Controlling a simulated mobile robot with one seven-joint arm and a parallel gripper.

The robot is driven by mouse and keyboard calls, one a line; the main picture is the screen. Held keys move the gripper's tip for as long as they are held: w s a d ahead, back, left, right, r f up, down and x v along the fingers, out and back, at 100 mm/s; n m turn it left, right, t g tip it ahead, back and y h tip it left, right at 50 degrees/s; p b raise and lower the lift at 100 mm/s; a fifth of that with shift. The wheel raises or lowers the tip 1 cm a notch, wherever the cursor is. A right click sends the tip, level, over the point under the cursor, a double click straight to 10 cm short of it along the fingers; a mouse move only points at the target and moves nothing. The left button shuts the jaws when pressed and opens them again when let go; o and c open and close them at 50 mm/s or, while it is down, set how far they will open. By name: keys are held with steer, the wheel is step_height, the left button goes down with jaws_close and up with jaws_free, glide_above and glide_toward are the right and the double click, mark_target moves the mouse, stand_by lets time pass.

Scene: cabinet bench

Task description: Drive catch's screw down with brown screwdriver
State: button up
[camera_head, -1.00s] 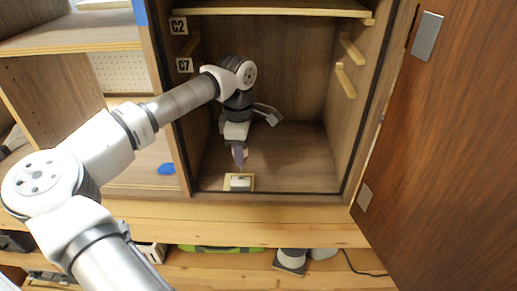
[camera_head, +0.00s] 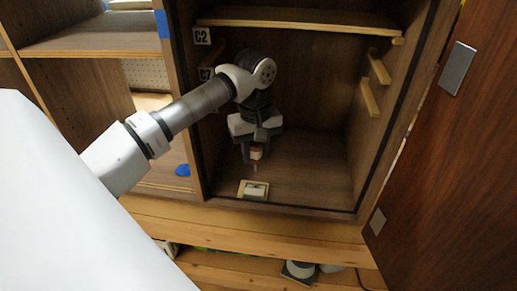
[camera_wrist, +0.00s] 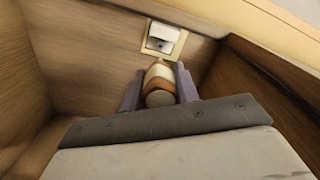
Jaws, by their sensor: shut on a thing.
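The catch (camera_head: 254,191) is a small pale block on a light wooden plate at the front edge of the cabinet floor. It also shows in the wrist view (camera_wrist: 163,36), beyond my gripper. My gripper (camera_head: 254,154) points down inside the cabinet and is shut on the brown screwdriver (camera_wrist: 158,84), whose handle has tan and brown bands. The two purple-grey fingers (camera_wrist: 160,88) press on either side of the handle. In the head view the thin shaft points down towards the catch and looks apart from it. The screw itself is too small to make out.
The cabinet's side walls stand close on both sides, with a shelf (camera_head: 300,20) above. Wooden rails (camera_head: 375,82) jut from the right wall. The brown door (camera_head: 455,170) stands open at the right. A blue patch (camera_head: 183,170) lies left of the cabinet.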

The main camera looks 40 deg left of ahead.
mark_target(256, 162)
step_height(256, 162, down, 4)
steer(key=shift+r+b, duration=0.25)
steer(key=shift+b, duration=0.55)
steer(key=shift+f+b, duration=0.8)
steer(key=shift+f, duration=0.15)
steer(key=shift+f+b, duration=0.4)
steer(key=shift+b, duration=0.25)
stand_by(0.7)
steer(key=m, duration=0.4)
steer(key=shift+m, duration=0.4)
steer(key=m, duration=0.4)
